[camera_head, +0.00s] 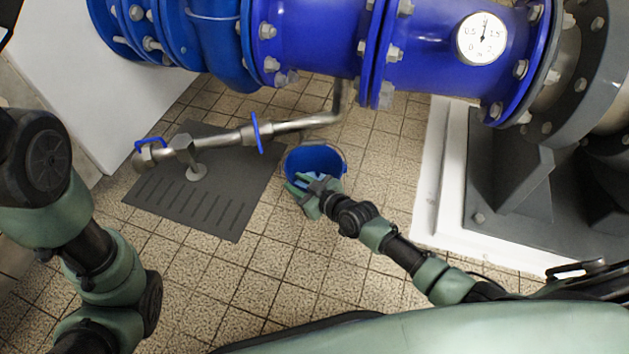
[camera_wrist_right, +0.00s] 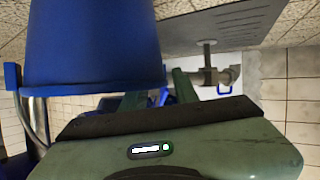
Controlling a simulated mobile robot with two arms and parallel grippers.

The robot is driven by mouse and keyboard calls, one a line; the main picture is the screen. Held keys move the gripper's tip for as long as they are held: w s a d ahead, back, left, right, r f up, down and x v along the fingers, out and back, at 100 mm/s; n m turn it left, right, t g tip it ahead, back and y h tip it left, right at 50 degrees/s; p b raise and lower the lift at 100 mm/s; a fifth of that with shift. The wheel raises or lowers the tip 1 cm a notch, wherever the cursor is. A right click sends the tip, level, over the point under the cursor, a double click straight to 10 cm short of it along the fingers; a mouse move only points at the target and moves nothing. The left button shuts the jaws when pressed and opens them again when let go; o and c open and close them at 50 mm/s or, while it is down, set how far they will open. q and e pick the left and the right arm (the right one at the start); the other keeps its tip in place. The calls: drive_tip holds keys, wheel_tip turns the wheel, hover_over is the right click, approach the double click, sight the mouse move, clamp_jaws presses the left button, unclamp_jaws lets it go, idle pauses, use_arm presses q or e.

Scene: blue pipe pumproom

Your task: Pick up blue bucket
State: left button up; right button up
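The blue bucket (camera_head: 318,156) stands upright on the tiled floor, its open top facing up and a thin handle along its rim. My right gripper (camera_head: 300,186) is at the bucket's near left side, its fingers spread apart and overlapping the rim in the head view. In the right wrist view the bucket (camera_wrist_right: 92,45) fills the upper left, close to the two separated green fingers (camera_wrist_right: 158,92). I cannot tell whether the fingers touch the bucket or straddle its wall. My left arm shows at the left of the head view, but its gripper is out of sight.
Large blue pipes (camera_head: 420,45) with a gauge cross the back. A white plinth (camera_head: 432,190) stands right. Tiled floor is clear in front.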

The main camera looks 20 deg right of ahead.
clamp_jaws()
drive_tip(key=shift+s+f, duration=0.15)
drive_tip(key=shift+f, duration=0.05)
idle(1.1)
drive_tip(key=shift+r, duration=0.1)
